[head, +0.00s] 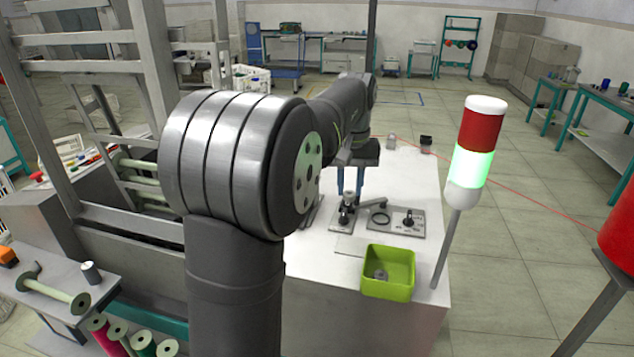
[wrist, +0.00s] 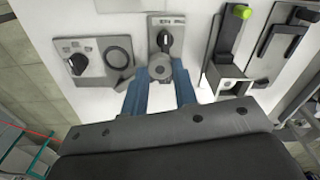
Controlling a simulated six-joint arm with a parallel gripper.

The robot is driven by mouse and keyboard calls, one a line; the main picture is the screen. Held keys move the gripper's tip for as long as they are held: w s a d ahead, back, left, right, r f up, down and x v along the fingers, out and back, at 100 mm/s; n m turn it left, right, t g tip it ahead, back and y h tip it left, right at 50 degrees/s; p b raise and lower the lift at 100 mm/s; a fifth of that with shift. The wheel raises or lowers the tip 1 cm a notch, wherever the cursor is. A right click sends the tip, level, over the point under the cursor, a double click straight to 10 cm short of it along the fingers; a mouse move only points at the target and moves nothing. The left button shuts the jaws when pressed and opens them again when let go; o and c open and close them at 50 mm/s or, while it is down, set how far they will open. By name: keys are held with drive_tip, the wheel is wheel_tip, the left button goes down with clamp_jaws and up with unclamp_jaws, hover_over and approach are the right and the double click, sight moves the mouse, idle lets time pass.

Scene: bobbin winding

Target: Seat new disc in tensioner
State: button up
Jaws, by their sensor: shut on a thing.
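My gripper's blue fingers (wrist: 160,88) are shut on the new disc (wrist: 180,73), a small grey round piece at the fingertips. The disc is beside the black knob and post of the tensioner (wrist: 168,21), a small grey plate on the white table. In the head view my gripper (head: 350,192) points down over the tensioner plate (head: 341,226). The fingers and the knob hide part of the disc there. I cannot tell whether the disc touches the tensioner or is just above it.
A grey plate with a black knob and a dark ring (wrist: 118,57) lies left of the tensioner in the wrist view. Right of it stands a bracket with a green-tipped lever (wrist: 242,12). A green bin (head: 402,286) holding a grey piece and a signal lamp (head: 480,135) stand near the table's edge.

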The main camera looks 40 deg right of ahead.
drive_tip(key=shift+s+d+f+m, duration=0.35)
drive_tip(key=shift+s+d+f, duration=0.4)
drive_tip(key=shift+d, duration=0.4)
drive_tip(key=shift+s+d+f+m, duration=0.3)
drive_tip(key=shift+s+d+f, duration=0.45)
drive_tip(key=shift+d, duration=0.4)
drive_tip(key=shift+s+d+f+m, duration=0.35)
drive_tip(key=shift+s+d+f, duration=0.25)
drive_tip(key=shift+d+f, duration=0.4)
drive_tip(key=shift+d+f, duration=0.15)
drive_tip(key=shift+f, duration=0.4)
drive_tip(key=o, duration=0.8)
drive_tip(key=shift+o, duration=0.2)
drive_tip(key=shift+r, duration=0.1)
wheel_tip(320, 180, up, 7)
